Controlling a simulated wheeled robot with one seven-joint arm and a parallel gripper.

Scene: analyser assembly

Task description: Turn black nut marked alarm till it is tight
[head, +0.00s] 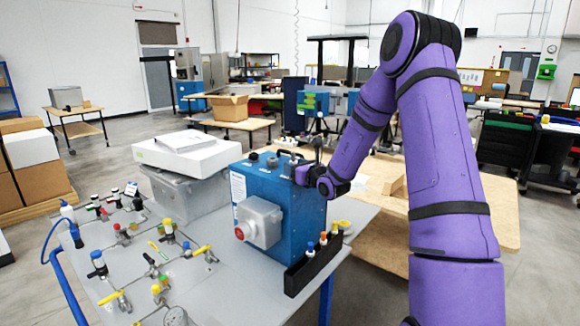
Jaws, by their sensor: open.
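A blue analyser box (310,215) stands on the grey bench panel, with a grey round-fronted housing (262,222) and a red button on its front. Small dark and grey fittings (271,162) sit on its top. I cannot pick out the black nut marked alarm: the lettering is too small to read, and my wrist covers part of the box's top right. My gripper (300,173) is at the top right edge of the blue box, small and partly merged with the fittings behind it. It is open, and I see nothing held in it.
A black rack (313,268) with several coloured-top items stands in front of the box. Valves and fittings with yellow, red and black handles (168,230) cover the panel's left. A white case (188,152) rests on a grey bin behind.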

